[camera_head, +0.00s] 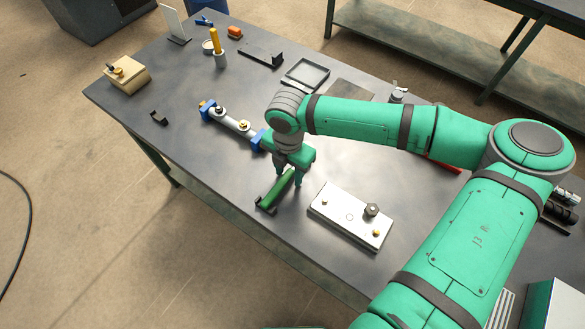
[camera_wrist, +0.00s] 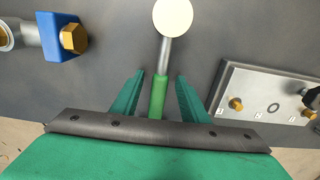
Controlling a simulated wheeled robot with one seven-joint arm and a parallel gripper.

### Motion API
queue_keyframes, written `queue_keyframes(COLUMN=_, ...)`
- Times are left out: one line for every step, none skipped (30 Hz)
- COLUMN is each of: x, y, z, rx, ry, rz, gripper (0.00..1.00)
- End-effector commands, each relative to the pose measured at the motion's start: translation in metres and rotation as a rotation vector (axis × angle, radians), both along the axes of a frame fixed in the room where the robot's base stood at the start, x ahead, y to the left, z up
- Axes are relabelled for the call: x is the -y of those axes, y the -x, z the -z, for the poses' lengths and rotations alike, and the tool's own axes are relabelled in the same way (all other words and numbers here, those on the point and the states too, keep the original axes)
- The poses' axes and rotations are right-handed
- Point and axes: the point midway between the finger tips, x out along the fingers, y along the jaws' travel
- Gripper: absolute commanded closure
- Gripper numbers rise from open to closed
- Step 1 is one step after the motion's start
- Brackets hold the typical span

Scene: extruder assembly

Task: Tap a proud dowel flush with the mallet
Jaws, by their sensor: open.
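The mallet's green handle (camera_head: 274,191) lies near the table's front edge, below my gripper (camera_head: 289,177). In the wrist view the mallet shows a round cream head (camera_wrist: 172,15), a grey shaft (camera_wrist: 165,52) and a green handle (camera_wrist: 158,97). My gripper (camera_wrist: 160,75) is open, one finger on each side of the handle, with gaps visible on both sides. The mallet head is hidden in the head view. A pale plate (camera_head: 345,222) to the right carries brass-coloured dowels (camera_head: 376,233) (camera_wrist: 235,104) and a dark knob (camera_head: 371,209). I cannot tell which dowel stands proud.
A grey shaft assembly with blue blocks (camera_head: 207,110) lies left of my gripper; a blue block shows in the wrist view (camera_wrist: 62,38). A wooden box (camera_head: 127,75), a small black bracket (camera_head: 159,118) and a dark tray (camera_head: 306,74) lie farther off. The table's front left is clear.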

Motion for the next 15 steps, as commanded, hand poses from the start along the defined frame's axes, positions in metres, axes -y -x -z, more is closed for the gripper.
queue_keyframes(x=-0.0001, y=0.0001, z=0.0020, rx=0.000, ry=0.000, rz=0.000, gripper=0.59)
queue_keyframes(x=0.0000, y=0.0001, z=0.0026, rx=0.000, ry=0.000, rz=0.000, gripper=0.59)
queue_keyframes(x=0.0000, y=0.0002, z=0.0028, rx=0.000, ry=0.000, rz=0.000, gripper=0.59)
queue_keyframes(x=0.0000, y=0.0002, z=0.0028, rx=0.000, ry=0.000, rz=0.000, gripper=0.59)
queue_keyframes(x=0.0000, y=0.0002, z=0.0027, rx=0.000, ry=0.000, rz=0.000, gripper=0.59)
queue_keyframes(x=0.0000, y=0.0002, z=0.0026, rx=0.000, ry=0.000, rz=0.000, gripper=0.59)
queue_keyframes(x=0.0000, y=0.0002, z=0.0026, rx=0.000, ry=0.000, rz=0.000, gripper=0.59)
queue_keyframes(x=0.0000, y=0.0002, z=0.0026, rx=0.000, ry=0.000, rz=0.000, gripper=0.62)
queue_keyframes(x=-0.0001, y=0.0003, z=0.0025, rx=0.000, ry=0.000, rz=0.000, gripper=0.71)
queue_keyframes(x=-0.0002, y=0.0002, z=0.0025, rx=0.000, ry=0.000, rz=0.000, gripper=0.79)
queue_keyframes(x=-0.0002, y=0.0002, z=0.0025, rx=0.000, ry=0.000, rz=0.000, gripper=0.86)
queue_keyframes(x=-0.0002, y=0.0002, z=0.0024, rx=0.000, ry=0.000, rz=0.000, gripper=0.95)
queue_keyframes(x=-0.0002, y=0.0002, z=0.0024, rx=0.000, ry=0.000, rz=0.000, gripper=1.00)
queue_keyframes(x=-0.0001, y=0.0003, z=0.0024, rx=-0.001, ry=0.001, rz=0.000, gripper=1.00)
queue_keyframes(x=-0.0002, y=0.0001, z=0.0021, rx=0.000, ry=0.000, rz=0.000, gripper=1.00)
